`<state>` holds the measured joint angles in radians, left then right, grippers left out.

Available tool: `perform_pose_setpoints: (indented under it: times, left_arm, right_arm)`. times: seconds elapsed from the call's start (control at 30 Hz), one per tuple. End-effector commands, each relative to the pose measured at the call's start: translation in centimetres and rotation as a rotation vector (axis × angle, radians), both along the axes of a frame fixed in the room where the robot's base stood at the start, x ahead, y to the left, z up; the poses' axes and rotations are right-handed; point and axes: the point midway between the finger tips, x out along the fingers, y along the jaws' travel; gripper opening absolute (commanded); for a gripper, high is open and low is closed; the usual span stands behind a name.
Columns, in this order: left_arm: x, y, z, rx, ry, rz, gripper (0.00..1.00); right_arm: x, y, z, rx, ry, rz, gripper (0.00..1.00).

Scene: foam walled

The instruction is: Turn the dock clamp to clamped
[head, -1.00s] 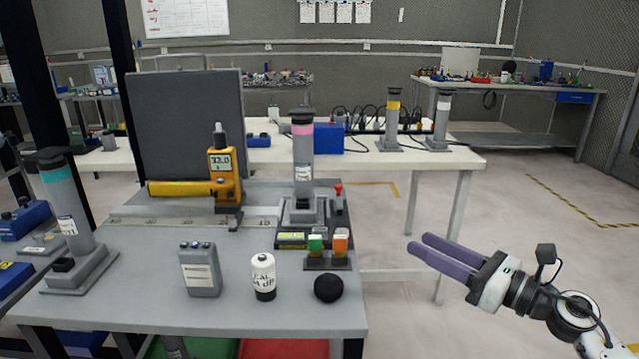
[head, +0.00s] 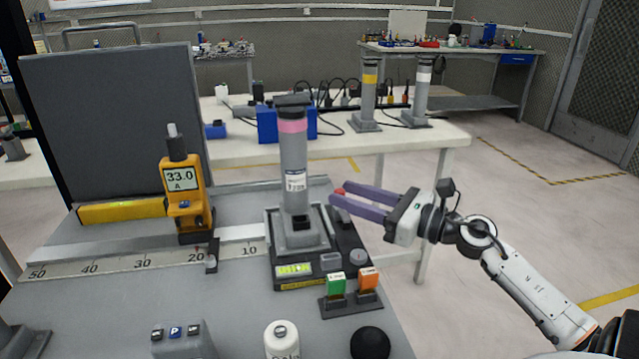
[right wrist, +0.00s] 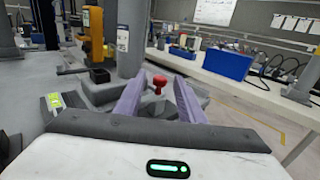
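The dock (head: 320,262) is a dark base on the grey bench with a grey cylinder (head: 294,155) with a pink band standing upright in it. A small red-topped knob (head: 339,191), which looks like the dock clamp handle, is at the dock's right rear side, largely hidden by my fingers in the head view. My right gripper (head: 343,194) reaches in from the right with purple fingers apart. In the right wrist view the red knob (right wrist: 159,82) stands on a grey post between the open fingers; I cannot tell whether they touch it. My left gripper is not in view.
Green (head: 337,284) and orange (head: 368,279) switches stand in front of the dock. A yellow meter (head: 187,200) stands on a ruled rail to the left. A white bottle (head: 282,342) and black ball (head: 370,343) are at the front. The floor to the right is clear.

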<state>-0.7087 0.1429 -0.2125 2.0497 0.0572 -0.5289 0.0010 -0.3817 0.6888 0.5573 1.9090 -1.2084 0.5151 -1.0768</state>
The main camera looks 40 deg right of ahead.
Motion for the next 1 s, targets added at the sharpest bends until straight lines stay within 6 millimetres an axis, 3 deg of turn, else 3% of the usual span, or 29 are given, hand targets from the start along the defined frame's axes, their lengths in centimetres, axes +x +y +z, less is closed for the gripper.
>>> perform_pose_setpoints:
  times: [0.1,0.3,0.77,1.0]
  left_arm:
    - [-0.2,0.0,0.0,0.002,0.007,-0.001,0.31]
    - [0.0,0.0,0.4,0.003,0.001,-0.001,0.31]
    - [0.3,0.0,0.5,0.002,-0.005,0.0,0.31]
    - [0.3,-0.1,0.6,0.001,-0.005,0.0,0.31]
  right_arm:
    - [2.4,0.7,0.3,-0.001,-0.002,0.002,0.36]
    - [5.1,1.4,0.2,0.001,-0.003,-0.001,0.36]
    - [6.3,1.8,0.0,-0.001,0.0,-0.001,0.36]
    - [6.2,1.8,0.0,0.0,0.0,0.0,0.0]
